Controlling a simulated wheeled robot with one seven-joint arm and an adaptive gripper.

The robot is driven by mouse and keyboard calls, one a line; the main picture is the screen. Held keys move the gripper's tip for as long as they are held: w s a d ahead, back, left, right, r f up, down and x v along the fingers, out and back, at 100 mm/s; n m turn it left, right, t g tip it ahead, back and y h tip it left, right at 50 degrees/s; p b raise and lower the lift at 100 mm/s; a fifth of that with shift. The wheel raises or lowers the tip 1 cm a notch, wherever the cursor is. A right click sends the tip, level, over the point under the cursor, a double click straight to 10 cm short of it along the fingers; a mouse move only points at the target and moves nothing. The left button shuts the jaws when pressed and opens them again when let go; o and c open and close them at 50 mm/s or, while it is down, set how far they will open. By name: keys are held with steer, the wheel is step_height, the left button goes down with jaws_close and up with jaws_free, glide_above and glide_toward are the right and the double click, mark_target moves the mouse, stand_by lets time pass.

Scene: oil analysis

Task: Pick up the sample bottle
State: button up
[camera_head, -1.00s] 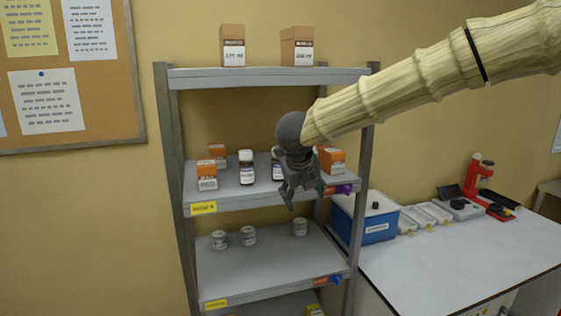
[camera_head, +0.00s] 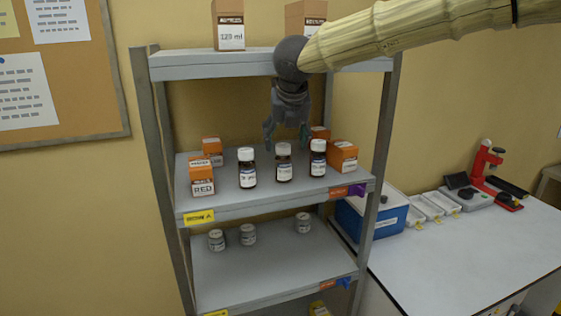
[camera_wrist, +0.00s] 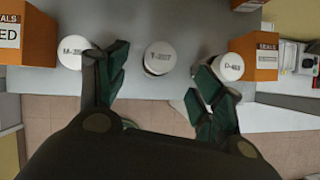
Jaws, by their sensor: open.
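Three brown sample bottles with white caps and white labels stand in a row on the upper shelf: a left bottle (camera_head: 247,170), a middle bottle (camera_head: 284,163) and a right bottle (camera_head: 318,160). My gripper (camera_head: 286,145) is open and points down above the middle bottle. In the wrist view the middle white cap (camera_wrist: 160,57) lies ahead of and between the open fingers (camera_wrist: 157,90). The left cap (camera_wrist: 73,51) and the right cap (camera_wrist: 228,66) lie just outside the fingers. Nothing is held. The cap lettering is too small to read surely.
Jars (camera_head: 248,234) stand on the lower shelf. The top shelf (camera_head: 190,67) runs close above my gripper. A blue box (camera_head: 385,222) stands on the bench at right.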

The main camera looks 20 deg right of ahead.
mark_target(283, 159)
steer(key=x, duration=0.2)
steer(key=shift+w+d+f+p, duration=0.1)
steer(key=shift+d+f+p, duration=0.25)
steer(key=shift+f, duration=0.05)
steer(key=shift+s+a+p+x, duration=0.1)
steer(key=shift+a+p+x, duration=0.15)
steer(key=shift+p+x, duration=0.65)
steer(key=shift+s+a+p+x, duration=0.15)
steer(key=shift+p+x, duration=0.35)
steer(key=shift+x, duration=0.85)
steer(key=shift+w+f, duration=0.2)
steer(key=shift+f, duration=0.4)
steer(key=c, duration=1.2)
